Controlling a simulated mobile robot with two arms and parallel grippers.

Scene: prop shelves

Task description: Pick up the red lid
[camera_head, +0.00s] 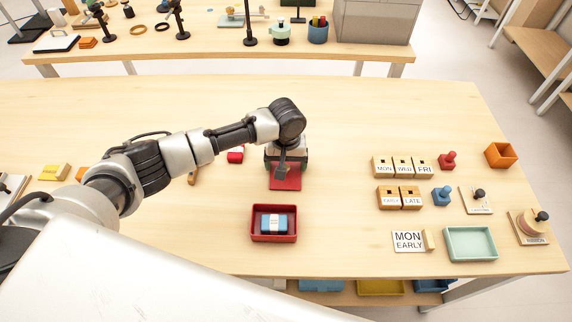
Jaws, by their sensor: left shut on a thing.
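The red lid (286,181) is a flat red square piece under my left gripper (283,170), in the middle of the table. My left gripper points down, shut on the lid near its far part. The wrist hides the lid's far edge, and I cannot tell whether the lid touches the table. A red open box (274,237) stands just in front of the lid, with a blue and white block (273,223) inside. My right gripper is not in view.
A small red and white block (235,155) and an orange-brown piece (193,176) lie left of the gripper. To the right are wooden word blocks (402,167), red and blue knobs, an orange box (501,155) and a green tray (471,243). The table (330,130) is clear behind the arm.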

